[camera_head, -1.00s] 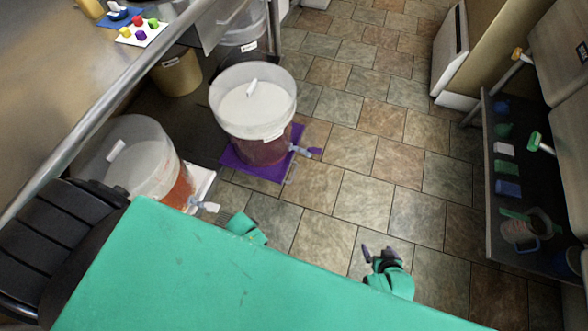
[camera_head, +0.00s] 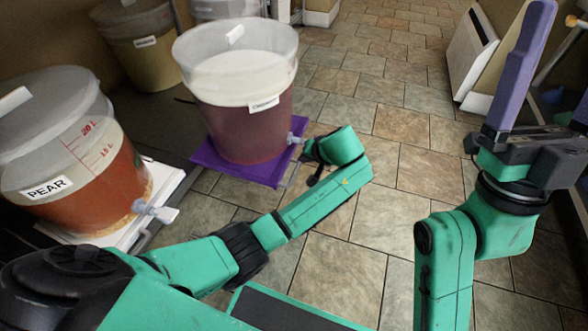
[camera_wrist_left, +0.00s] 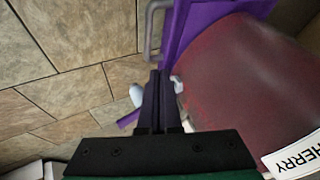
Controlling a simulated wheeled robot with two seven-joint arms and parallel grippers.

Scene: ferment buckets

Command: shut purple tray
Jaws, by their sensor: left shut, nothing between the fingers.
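The purple tray (camera_head: 240,168) sticks out over the tiled floor from the dark lower shelf and bears the red cherry bucket (camera_head: 245,120). Its metal handle shows in the left wrist view (camera_wrist_left: 150,28), on the tray's front edge. My left gripper (camera_head: 312,150) is at the tray's front right, beside the bucket's tap (camera_head: 296,138). In the left wrist view its fingers (camera_wrist_left: 158,75) are shut and empty, with their tips close to the handle; I cannot tell whether they touch. My right gripper (camera_head: 560,75) is open and empty, raised at the right, away from the tray.
A pear bucket (camera_head: 95,165) stands on a white tray (camera_head: 165,195) at the left, its tap (camera_head: 158,210) poking out near my left arm. A tan bucket (camera_head: 150,62) stands behind. The tiled floor (camera_head: 390,150) right of the tray is clear.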

